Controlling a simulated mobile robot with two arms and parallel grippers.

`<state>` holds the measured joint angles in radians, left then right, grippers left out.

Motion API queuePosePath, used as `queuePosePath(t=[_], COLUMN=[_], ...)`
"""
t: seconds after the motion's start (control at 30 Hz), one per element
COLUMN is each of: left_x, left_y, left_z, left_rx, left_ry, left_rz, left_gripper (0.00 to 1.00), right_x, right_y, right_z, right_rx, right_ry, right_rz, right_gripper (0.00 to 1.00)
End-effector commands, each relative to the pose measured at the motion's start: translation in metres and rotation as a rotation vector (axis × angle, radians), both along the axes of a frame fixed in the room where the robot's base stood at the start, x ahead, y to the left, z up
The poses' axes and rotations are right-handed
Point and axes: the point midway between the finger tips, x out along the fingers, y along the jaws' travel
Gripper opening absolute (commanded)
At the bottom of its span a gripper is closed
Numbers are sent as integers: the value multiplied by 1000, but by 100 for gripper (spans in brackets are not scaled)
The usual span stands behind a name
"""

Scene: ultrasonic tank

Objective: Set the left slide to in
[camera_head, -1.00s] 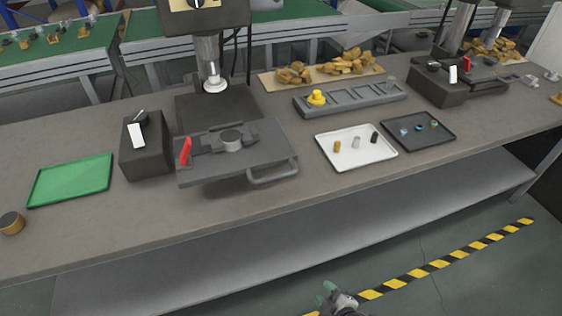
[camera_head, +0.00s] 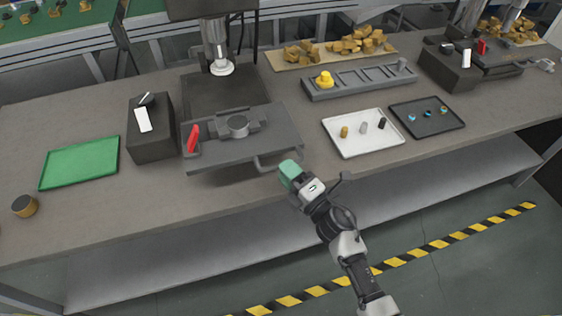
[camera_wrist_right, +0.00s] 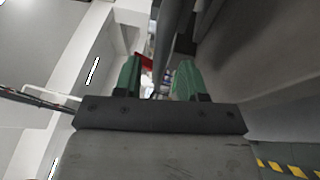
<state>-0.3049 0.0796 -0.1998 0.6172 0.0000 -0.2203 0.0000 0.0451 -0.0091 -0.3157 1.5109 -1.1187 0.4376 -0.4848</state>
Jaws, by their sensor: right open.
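The left slide (camera_head: 278,128) is a grey plate with a round part (camera_head: 237,125) clamped on it and a red lever (camera_head: 193,138) at its left. It sits forward of the left column, drawn out toward the table's front edge. Its bar handle (camera_head: 262,166) is at the front, partly hidden by my right gripper (camera_head: 288,168). My right gripper has green fingers and is by the handle's right end; I cannot tell whether they touch. In the right wrist view my gripper's green fingers (camera_wrist_right: 159,80) stand apart. My left gripper is out of view.
A black box with a white switch (camera_head: 143,119) and a green tray (camera_head: 80,163) are left of the slide. A white tray (camera_head: 368,148) with small parts, a dark tray (camera_head: 443,127) and a grey rack (camera_head: 330,91) are to the right. A second station stands far right.

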Motion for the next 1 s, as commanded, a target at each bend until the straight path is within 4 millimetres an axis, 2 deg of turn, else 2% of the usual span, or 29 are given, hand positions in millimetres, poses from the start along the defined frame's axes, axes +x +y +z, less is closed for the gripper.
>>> queuePosePath(t=[0.2, 0.53, 0.8, 1.0], left_x=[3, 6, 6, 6], left_y=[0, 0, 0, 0], left_z=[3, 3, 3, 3], left_rx=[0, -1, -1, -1], left_ry=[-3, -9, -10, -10], left_rz=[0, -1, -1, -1], left_gripper=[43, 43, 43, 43], right_x=[18, 20, 20, 20], right_y=[15, 17, 17, 17], right_z=[4, 4, 4, 4], right_rx=[1, 0, 0, 0], right_ry=[1, 1, 1, 2], right_rz=[0, 0, 0, -1], right_gripper=[41, 41, 1, 0])
